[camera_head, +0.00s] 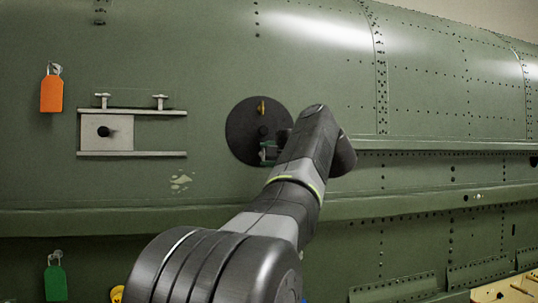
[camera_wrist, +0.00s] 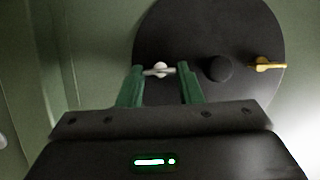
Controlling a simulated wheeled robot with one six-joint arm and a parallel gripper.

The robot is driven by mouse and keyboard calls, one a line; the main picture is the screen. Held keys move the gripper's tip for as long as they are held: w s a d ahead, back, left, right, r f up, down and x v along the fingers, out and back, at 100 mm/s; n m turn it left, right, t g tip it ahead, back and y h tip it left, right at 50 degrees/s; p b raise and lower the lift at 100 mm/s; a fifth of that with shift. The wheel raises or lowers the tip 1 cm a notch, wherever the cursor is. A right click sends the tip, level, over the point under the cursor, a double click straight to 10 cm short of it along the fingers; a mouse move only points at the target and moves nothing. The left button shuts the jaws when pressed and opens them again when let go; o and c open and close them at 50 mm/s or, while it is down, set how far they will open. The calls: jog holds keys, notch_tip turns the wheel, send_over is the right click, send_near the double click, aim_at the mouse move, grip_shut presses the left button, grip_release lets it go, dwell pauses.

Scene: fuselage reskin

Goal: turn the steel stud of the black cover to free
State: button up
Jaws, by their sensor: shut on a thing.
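The round black cover (camera_head: 240,125) lies flat on the green fuselage skin; it also fills the upper part of the wrist view (camera_wrist: 210,30). Its steel stud (camera_wrist: 160,69) sits near the cover's left edge in the wrist view, with its small wing lying across the picture. My gripper (camera_wrist: 161,72) has its green fingers on both sides of this stud and is shut on it. In the head view my gripper (camera_head: 268,151) is at the lower part of the cover, where my arm hides the stud and the cover's lower right.
A black knob (camera_head: 263,132) stands at the cover's middle, with a brass stud (camera_head: 262,107) above it. To the left are a pale plate (camera_head: 119,137) between rails, an orange tag (camera_head: 52,93) and a green tag (camera_head: 55,281). A long ledge (camera_head: 440,145) runs to the right.

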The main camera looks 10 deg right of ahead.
jog(key=o, duration=1)
jog(key=shift+s, duration=0.1)
jog(key=b+v, duration=0.3)
jog(key=v, duration=1)
jog(key=shift+s+d, duration=0.1)
jog(key=shift+s, duration=0.25)
jog(key=shift+w, duration=0.1)
jog(key=p+x, duration=0.3)
jog(key=x, duration=1.1)
jog(key=shift+d, duration=0.1)
